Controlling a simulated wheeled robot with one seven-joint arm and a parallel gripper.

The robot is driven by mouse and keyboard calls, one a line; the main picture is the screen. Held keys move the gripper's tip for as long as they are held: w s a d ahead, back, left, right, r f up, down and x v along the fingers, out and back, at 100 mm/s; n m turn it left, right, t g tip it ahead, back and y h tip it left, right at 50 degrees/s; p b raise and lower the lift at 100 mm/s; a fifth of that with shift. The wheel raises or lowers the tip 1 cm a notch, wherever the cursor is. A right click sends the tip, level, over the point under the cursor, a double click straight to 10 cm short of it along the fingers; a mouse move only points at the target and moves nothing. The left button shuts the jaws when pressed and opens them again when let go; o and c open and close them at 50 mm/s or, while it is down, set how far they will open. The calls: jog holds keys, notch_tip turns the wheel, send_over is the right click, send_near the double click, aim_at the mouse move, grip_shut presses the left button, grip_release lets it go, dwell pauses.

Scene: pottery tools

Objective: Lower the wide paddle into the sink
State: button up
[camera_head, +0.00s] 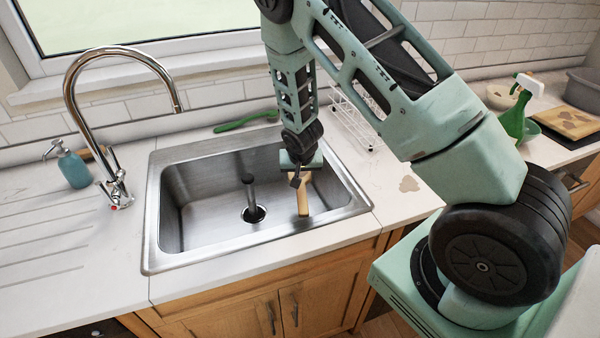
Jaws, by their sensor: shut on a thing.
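The wide paddle (303,201) is a flat, pale wooden piece hanging upright below my gripper (297,181) over the right part of the sink. My gripper points down and is shut on the paddle's upper part, which the dark fingers partly hide. The steel sink (160,240) is a single rectangular basin set in the white counter. The paddle's lower end shows against the basin's inside. I cannot tell whether it touches the bottom or the right wall.
A dark upright post (249,193) stands at the drain, left of the paddle. A chrome faucet (70,85) arches at the left, beside a teal soap bottle (73,166). A white wire rack (352,115) and green spray bottle (515,115) are to the right. The basin's left side is clear.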

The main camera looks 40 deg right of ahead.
aim_at(301, 189)
jog(key=shift+f+b, duration=3.6)
jog(key=shift+f, duration=1.05)
jog(key=shift+f+b, duration=1.75)
jog(key=shift+f, duration=0.55)
jog(key=o, duration=1.1)
jog(key=v, duration=1.7)
jog(key=shift+s+r, duration=0.1)
jog(key=shift+r, duration=0.15)
